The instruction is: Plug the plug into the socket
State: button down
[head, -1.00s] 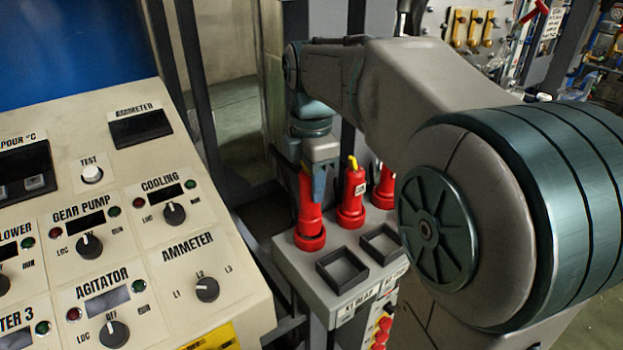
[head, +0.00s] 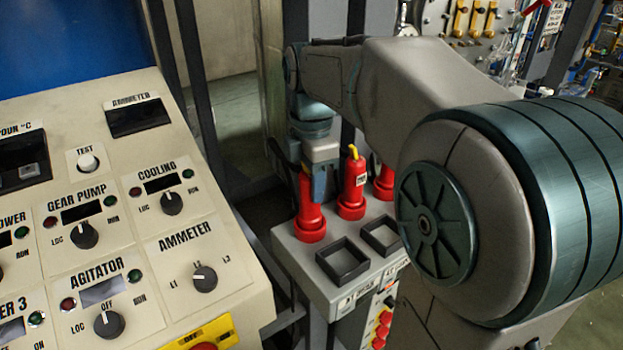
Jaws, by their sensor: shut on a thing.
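A red plug (head: 309,215) stands upright at the left of a row of red plugs on the grey socket box. My gripper (head: 318,188) points down and is shut on this left plug near its upper part. The plug's wide lower collar rests at the box top; whether it is seated in a socket there is hidden. A second red plug (head: 352,188) with a yellow cable end stands just to the right, and a third red plug (head: 384,182) is partly hidden behind my arm.
Two black square frames (head: 342,262) sit on the front of the box top (head: 305,258). Red buttons (head: 383,325) are on its front face. A beige control panel (head: 150,235) with knobs fills the left. Dark metal posts (head: 199,100) stand behind.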

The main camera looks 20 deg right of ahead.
jog(key=shift+f+b, duration=0.3)
jog(key=shift+f, duration=0.2)
jog(key=c, duration=0.8)
grip_release()
jog(key=shift+c, duration=0.2)
jog(key=shift+r, duration=0.1)
notch_tip(320, 180, up, 14)
jog(key=shift+f, duration=0.2)
